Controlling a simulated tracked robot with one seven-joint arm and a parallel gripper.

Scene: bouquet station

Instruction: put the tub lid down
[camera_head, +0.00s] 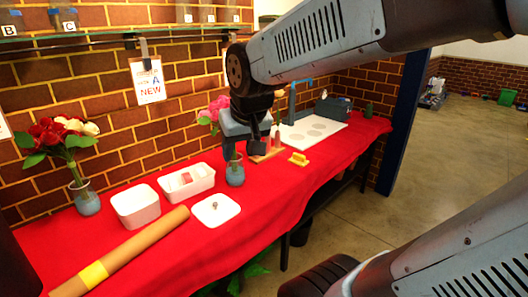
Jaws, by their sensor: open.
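The white square tub lid (216,210), with a small knob at its centre, lies flat on the red cloth near the table's front edge. An open white tub (136,205) stands to its left, and a second white tub (187,181) with something pale and red inside stands behind it. My gripper (256,150) is open and above the table, to the right of and behind the lid, apart from it. Its fingers are small and partly hidden by the arm.
A brown paper roll (130,252) with a yellow band lies at front left. A vase of roses (86,199) stands at left. A yellow block (298,158) and a white board (312,131) are farther right.

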